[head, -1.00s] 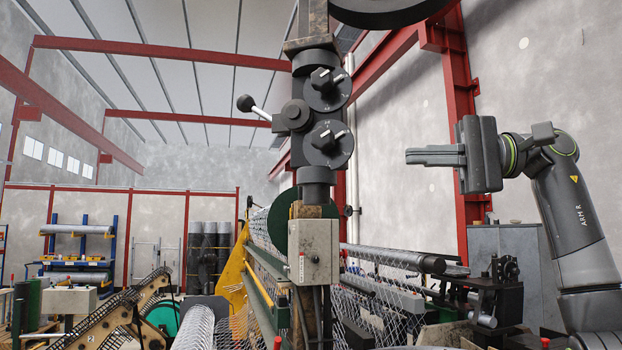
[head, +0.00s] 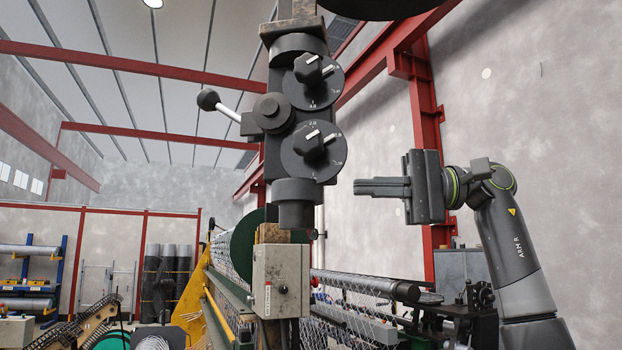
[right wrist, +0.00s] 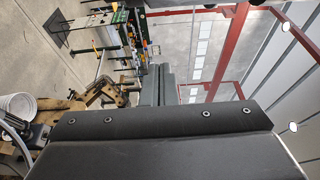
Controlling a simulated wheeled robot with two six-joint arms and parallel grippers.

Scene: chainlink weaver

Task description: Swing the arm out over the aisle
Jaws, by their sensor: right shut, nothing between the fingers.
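My right gripper (head: 382,187) is raised at the right of the head view, pointing left, with its fingers together and nothing between them. My right arm (head: 508,255) comes up from the lower right behind it. The gripper's fingers (right wrist: 158,85) also show in the right wrist view, beyond the dark gripper body. In the head view the fingertips lie to the right of the machine's dial column (head: 305,120), with a gap between them in the picture. My left gripper is not in view. The aisle floor (right wrist: 50,30) shows at the upper left of the right wrist view.
The column carries two black dials and a ball-ended lever (head: 209,100). A grey control box (head: 281,280) hangs below. Chain-link mesh (head: 345,330) and a long roller (head: 365,284) run below the gripper. A red steel post (head: 428,150) stands behind it. A white bucket (right wrist: 17,106) shows in the wrist view.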

